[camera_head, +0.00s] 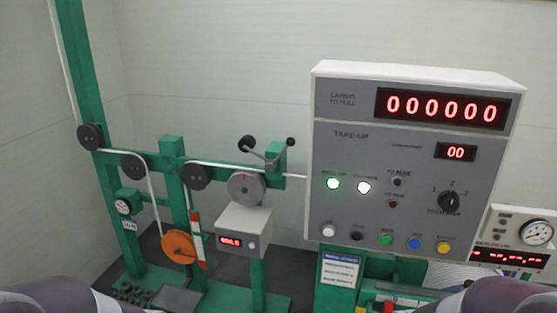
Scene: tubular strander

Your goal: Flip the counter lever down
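A counter unit stands left of the large control panel, with a grey measuring wheel (246,187) on a green post. Just above the wheel is a lever (270,160) with grey arms. A large black knob (246,143) tops its left arm, and a smaller dark knob (290,141) tops its right arm. Both knobs sit higher than the lever's middle. Below the wheel is a grey counter box (244,231) with a small red display. Parts of my two arms show at the bottom corners. Neither gripper is in view, and nothing touches the lever.
The large grey control panel (325,110) with red displays and buttons fills the right. Green posts with black pulleys (134,166) and an orange wheel (179,247) stand at left. A gauge box (497,225) is at far right. Space before the counter box looks open.

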